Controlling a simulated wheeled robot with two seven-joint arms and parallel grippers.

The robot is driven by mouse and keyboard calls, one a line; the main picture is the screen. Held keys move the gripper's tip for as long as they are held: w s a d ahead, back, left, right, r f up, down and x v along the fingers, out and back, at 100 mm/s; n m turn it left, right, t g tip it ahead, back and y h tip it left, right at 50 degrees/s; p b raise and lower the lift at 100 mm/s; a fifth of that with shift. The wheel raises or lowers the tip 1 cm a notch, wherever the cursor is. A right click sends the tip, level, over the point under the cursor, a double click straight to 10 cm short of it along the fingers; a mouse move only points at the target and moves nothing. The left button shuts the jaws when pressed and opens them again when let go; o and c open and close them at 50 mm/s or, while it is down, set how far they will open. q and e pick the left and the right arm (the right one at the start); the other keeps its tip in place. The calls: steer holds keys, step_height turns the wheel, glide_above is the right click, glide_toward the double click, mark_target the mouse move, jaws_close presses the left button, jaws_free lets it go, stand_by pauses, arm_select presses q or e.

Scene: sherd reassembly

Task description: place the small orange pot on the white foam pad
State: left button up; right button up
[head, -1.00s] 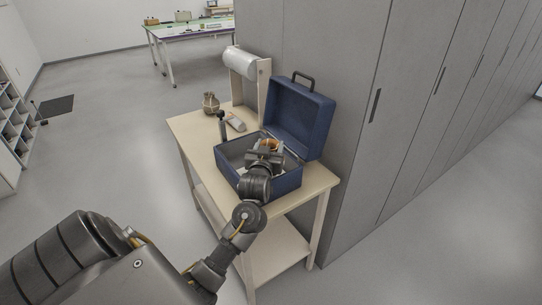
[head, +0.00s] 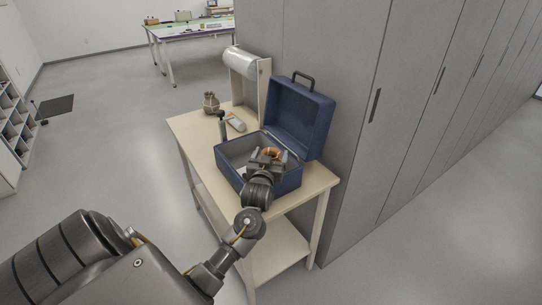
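The small orange pot (head: 271,153) shows inside the open blue case on the small table, between the fingers of my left gripper (head: 269,156). The gripper reaches into the case from the front, with one finger on each side of the pot. The view is too small to tell whether the fingers touch the pot. The gripper hides the pot's lower part and what is under it. A small pale patch (head: 242,171) shows on the case floor at the left; I cannot tell whether it is the white foam pad. My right gripper is not in view.
The blue case (head: 232,178) has its lid (head: 300,118) raised at the back right. Grey cabinets (head: 350,150) stand close at the right.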

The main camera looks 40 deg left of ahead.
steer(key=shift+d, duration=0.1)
arm_select(q)
steer(key=shift+s+d+r, duration=0.1)
steer(key=v, duration=1.1)
steer(key=shift+s+d, duration=0.15)
steer(key=shift+s, duration=0.2)
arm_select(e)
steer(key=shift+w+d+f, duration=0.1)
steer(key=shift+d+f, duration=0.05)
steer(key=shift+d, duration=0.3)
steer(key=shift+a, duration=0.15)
